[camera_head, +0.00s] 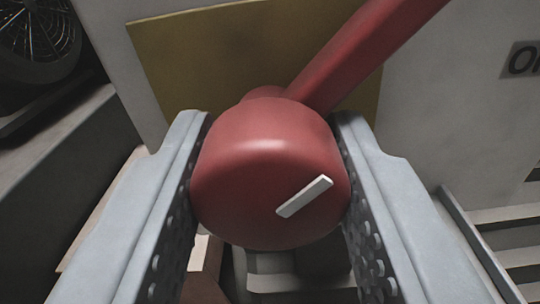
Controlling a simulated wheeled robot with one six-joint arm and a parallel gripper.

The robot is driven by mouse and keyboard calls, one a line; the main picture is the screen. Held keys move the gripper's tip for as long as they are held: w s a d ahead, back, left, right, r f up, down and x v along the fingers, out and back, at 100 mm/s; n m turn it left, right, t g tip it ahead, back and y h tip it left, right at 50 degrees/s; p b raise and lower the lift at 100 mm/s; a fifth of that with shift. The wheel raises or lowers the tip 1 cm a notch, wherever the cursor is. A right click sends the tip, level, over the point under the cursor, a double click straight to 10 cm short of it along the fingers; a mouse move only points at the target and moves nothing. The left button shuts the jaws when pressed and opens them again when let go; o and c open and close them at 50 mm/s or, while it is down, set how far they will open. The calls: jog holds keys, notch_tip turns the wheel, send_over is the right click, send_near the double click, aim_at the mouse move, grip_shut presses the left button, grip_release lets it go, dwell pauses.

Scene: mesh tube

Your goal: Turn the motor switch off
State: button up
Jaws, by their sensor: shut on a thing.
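The motor switch is a red rounded knob (265,165) with a red lever arm (355,55) running up to the right. A short white mark on the knob's face slants up to the right. My gripper (270,185) is shut on the knob, with one grey finger against its left side and the other against its right side. A yellow plate (195,60) lies behind the knob. The knob's base and mounting are mostly hidden behind it.
A pale panel (440,120) surrounds the yellow plate. A partly cut-off dark label (523,61) is at the right edge. A round dark fan-like part (40,35) is at the upper left. Slatted ledges (510,240) lie at the lower right.

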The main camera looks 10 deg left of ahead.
jog(key=n, duration=0.4)
jog(key=shift+n, duration=2.5)
jog(key=o, duration=1)
jog(key=shift+s, duration=0.1)
jog(key=s, duration=1.7)
jog(key=shift+s, duration=0.15)
